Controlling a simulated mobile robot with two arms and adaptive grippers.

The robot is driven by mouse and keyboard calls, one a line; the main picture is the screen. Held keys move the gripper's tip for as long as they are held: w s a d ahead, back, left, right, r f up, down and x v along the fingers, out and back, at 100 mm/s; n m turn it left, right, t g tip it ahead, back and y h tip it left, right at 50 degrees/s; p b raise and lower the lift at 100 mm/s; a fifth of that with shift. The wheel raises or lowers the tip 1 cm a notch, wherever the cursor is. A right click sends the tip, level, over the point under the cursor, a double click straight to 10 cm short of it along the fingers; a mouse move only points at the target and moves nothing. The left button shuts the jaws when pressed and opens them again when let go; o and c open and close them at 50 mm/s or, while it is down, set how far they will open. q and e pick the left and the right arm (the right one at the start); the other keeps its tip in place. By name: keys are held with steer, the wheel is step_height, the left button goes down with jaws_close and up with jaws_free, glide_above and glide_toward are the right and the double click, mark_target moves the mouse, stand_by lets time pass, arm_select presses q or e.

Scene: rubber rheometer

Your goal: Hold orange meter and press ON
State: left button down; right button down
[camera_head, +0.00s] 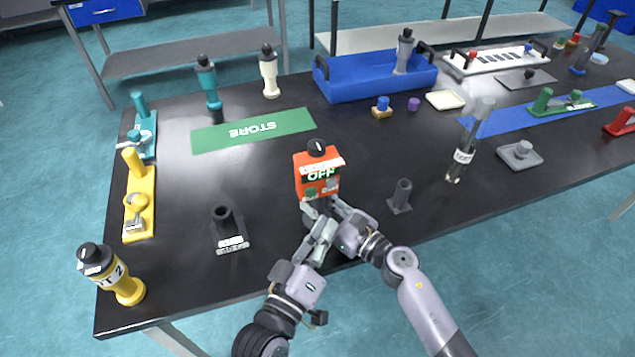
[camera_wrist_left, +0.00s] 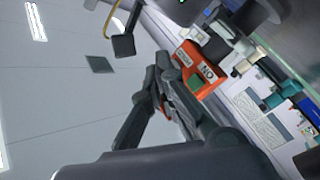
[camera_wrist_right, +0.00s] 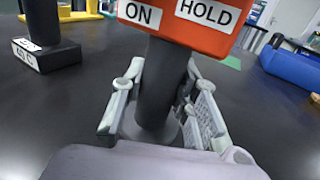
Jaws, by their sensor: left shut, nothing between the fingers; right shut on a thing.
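The orange meter (camera_head: 305,176) stands near the front edge of the black table, its display reading OFF. My right gripper (camera_head: 323,208) is shut on the meter's dark post. In the right wrist view its fingers (camera_wrist_right: 155,115) lie on both sides of the post, below the ON and HOLD labels on the orange body (camera_wrist_right: 190,25). My left gripper (camera_head: 326,228) is shut and empty, just in front of and below the meter. In the left wrist view its fingertips (camera_wrist_left: 165,62) are close to the meter's labelled face (camera_wrist_left: 203,72); I cannot tell whether they touch.
A dark holder (camera_head: 226,232) stands left of the meter and a small dark socket (camera_head: 401,196) stands right. A yellow bottle (camera_head: 115,275) stands at the front left corner.

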mark_target(328, 187)
arm_select(q)
steer(key=shift+w+a, duration=0.2)
steer(key=shift+w, duration=0.5)
steer(key=shift+w+a, duration=0.25)
steer(key=shift+w, duration=0.5)
steer(key=shift+w+a, duration=0.2)
steer(key=shift+w, duration=0.5)
steer(key=shift+w+a, duration=0.15)
steer(key=shift+w, duration=0.25)
steer(key=shift+w+a, duration=0.1)
steer(key=shift+w, duration=0.15)
steer(key=shift+s, duration=0.1)
steer(key=shift+s+d, duration=0.25)
steer(key=shift+s, duration=0.35)
steer(key=shift+s, duration=0.1)
steer(key=s, duration=0.1)
steer(key=s+d, duration=0.1)
steer(key=s, duration=0.3)
steer(key=shift+s+d, duration=0.25)
steer(key=shift+d, duration=0.15)
